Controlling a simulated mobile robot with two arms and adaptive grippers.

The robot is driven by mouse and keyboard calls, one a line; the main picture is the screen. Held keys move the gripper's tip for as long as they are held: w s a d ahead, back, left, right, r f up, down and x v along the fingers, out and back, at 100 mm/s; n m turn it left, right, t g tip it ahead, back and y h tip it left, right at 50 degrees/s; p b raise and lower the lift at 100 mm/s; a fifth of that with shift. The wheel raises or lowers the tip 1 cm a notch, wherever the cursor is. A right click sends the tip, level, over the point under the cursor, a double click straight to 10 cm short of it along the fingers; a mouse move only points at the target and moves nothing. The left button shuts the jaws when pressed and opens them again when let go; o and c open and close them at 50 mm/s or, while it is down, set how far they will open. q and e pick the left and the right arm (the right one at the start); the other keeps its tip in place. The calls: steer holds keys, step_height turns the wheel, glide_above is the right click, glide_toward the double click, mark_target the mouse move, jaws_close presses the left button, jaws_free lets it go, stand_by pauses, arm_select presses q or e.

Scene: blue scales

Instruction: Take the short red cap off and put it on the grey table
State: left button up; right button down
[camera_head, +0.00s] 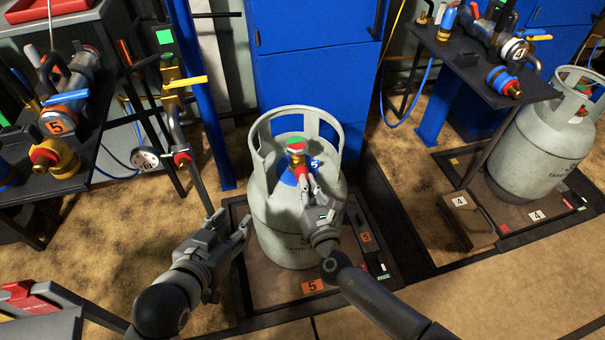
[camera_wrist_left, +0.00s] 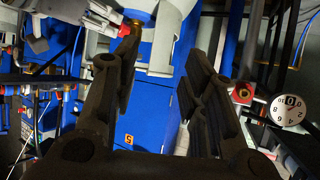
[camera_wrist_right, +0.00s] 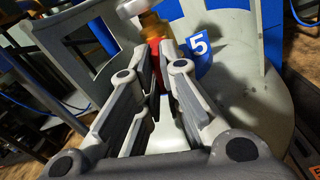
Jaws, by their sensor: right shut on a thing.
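The short red cap (camera_head: 303,171) sits on the side of the brass valve (camera_head: 297,159) on top of the grey gas cylinder (camera_head: 270,215). My right gripper (camera_head: 308,186) is shut on the cap; in the right wrist view the red cap (camera_wrist_right: 155,62) shows at its fingertips, partly hidden, with brass behind it. Cap and valve appear still together. My left gripper (camera_head: 231,228) is open and empty, left of the cylinder; its spread fingers show in the left wrist view (camera_wrist_left: 160,65). A grey table surface (camera_head: 55,325) shows at the lower left.
A dark bench (camera_head: 80,165) with valves stands at the left, and a pipe with a gauge (camera_head: 146,158) stands near my left arm. A blue cabinet (camera_head: 315,70) is behind the cylinder. A second cylinder (camera_head: 545,150) stands at the right. Red items (camera_head: 25,297) lie on the lower-left table.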

steer(key=shift+n, duration=0.5)
arm_select(q)
steer(key=shift+s+a+f+g+y+p, duration=0.2)
steer(key=shift+s+a+f+g, duration=0.1)
steer(key=shift+s+f+g, duration=0.35)
steer(key=shift+s+a+f+g+y+p, duration=0.15)
steer(key=shift+s+a+f+g, duration=0.25)
steer(key=shift+s+f, duration=0.3)
arm_select(e)
steer(key=shift+n, duration=0.4)
arm_select(q)
steer(key=shift+d, duration=0.1)
arm_select(e)
steer(key=shift+n, duration=0.5)
arm_select(q)
steer(key=s+a+f+g+p, duration=0.1)
steer(key=s+a+f+g, duration=0.1)
steer(key=s, duration=0.4)
steer(key=shift+s+a+f+g+y+p, duration=0.25)
steer(key=shift+s+f+g+y, duration=0.2)
steer(key=shift+f+g, duration=0.55)
arm_select(e)
steer(key=shift+n, duration=1.2)
arm_select(q)
steer(key=shift+r, duration=0.1)
